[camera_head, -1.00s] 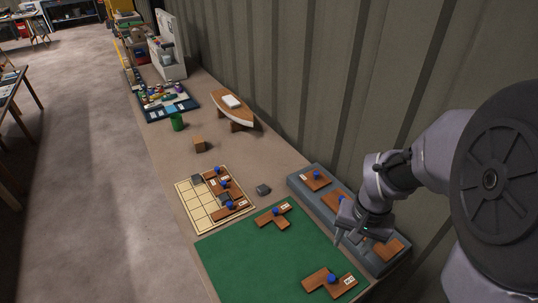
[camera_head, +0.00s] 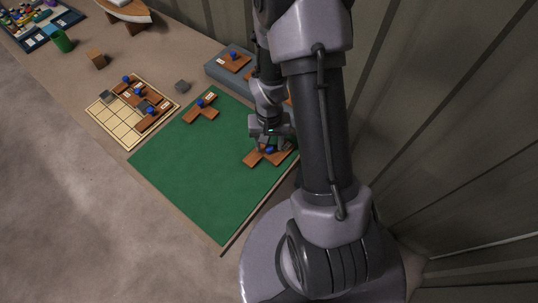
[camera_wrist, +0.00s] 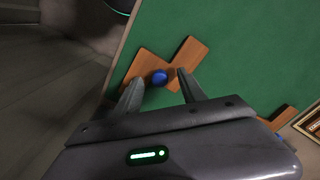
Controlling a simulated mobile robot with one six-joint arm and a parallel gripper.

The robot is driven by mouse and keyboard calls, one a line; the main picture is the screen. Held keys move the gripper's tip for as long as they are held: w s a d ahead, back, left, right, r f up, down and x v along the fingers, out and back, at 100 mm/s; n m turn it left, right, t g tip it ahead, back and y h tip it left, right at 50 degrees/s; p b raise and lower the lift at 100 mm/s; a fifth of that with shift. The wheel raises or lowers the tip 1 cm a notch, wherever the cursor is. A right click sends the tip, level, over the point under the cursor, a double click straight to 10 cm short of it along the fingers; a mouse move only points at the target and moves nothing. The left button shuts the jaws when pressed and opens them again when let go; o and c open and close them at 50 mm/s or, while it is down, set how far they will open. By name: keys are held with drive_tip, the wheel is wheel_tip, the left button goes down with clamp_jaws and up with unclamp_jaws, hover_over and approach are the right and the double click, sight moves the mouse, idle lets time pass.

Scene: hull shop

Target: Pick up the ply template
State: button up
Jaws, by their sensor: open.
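Several brown ply templates with blue knobs are in view; which one the task means I cannot tell. The nearest ply template (camera_head: 252,160) lies flat on the green mat (camera_head: 190,170), partly hidden behind my gripper (camera_head: 268,146). In the wrist view this angular template (camera_wrist: 187,54) shows its blue knob (camera_wrist: 159,77) between the tips of my open gripper (camera_wrist: 160,75). The fingers look empty; I cannot tell how high they are above the wood. Another ply template (camera_head: 203,114) lies farther back on the mat.
A cream grid board (camera_head: 113,122) holds several brown pieces left of the mat. A grey ledge (camera_head: 216,70) with more templates runs along the wall. A small grey block (camera_head: 182,86) stands between them. The mat's left and front parts are clear.

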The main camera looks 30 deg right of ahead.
drive_tip(key=shift+f, duration=0.45)
drive_tip(key=shift+r, duration=0.1)
clamp_jaws()
idle(1.0)
